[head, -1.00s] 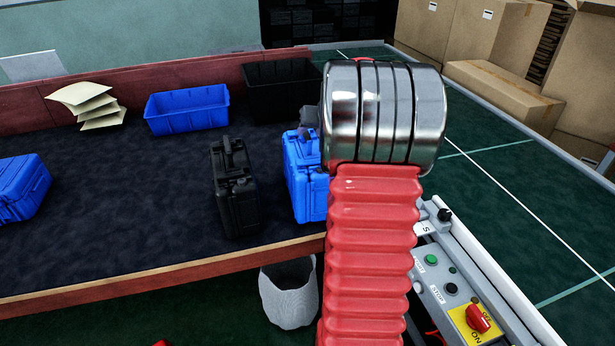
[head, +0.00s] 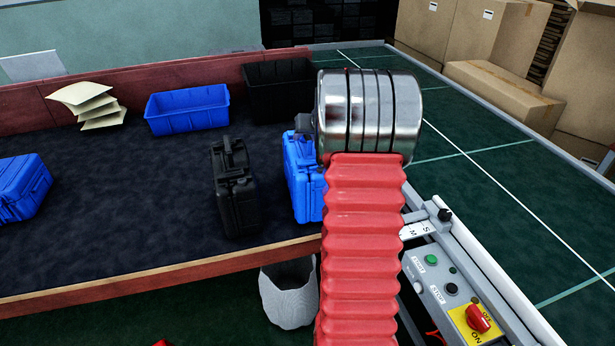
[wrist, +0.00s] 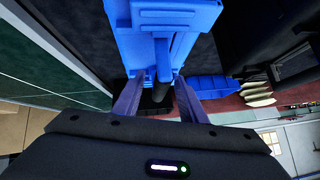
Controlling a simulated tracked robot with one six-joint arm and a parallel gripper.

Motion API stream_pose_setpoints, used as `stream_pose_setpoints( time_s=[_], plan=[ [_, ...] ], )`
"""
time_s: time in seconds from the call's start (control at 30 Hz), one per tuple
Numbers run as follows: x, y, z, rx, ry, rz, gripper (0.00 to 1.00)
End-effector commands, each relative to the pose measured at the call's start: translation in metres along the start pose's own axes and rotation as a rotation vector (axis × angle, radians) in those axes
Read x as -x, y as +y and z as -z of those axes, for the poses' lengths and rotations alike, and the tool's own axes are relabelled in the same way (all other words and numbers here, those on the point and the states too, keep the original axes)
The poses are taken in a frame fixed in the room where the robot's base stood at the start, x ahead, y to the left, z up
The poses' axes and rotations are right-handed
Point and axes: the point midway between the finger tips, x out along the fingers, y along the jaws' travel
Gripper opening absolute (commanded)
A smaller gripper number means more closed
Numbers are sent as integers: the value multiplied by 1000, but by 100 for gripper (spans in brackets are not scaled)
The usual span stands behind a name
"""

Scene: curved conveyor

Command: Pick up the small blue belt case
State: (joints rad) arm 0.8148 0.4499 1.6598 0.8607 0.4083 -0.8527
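A small blue case (head: 303,180) stands upright on the dark belt (head: 120,200), partly hidden behind my arm in the head view. In the wrist view this blue case (wrist: 160,22) fills the top middle, close to my gripper (wrist: 158,88). My gripper's two fingers are spread apart, with their tips at the near edge of the case. I cannot tell whether they touch it. In the head view most of my gripper is hidden behind my metal wrist. A second blue case (head: 22,188) lies at the belt's far left.
A black case (head: 234,190) stands just left of the nearer blue case. A blue bin (head: 188,112), a black bin (head: 278,95) and stacked papers (head: 90,105) are along the back. A control panel (head: 440,285) is at right. The belt's left middle is clear.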

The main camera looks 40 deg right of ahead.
Motion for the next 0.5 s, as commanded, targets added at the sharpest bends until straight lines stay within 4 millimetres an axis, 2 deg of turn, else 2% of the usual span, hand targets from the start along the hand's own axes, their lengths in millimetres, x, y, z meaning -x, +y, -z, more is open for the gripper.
stream_pose_setpoints(
  time_s=[0.4,0.5],
  plan=[
    [0,0,0,0,0,0,38],
    [0,0,0,-1,0,0,31]
  ],
)
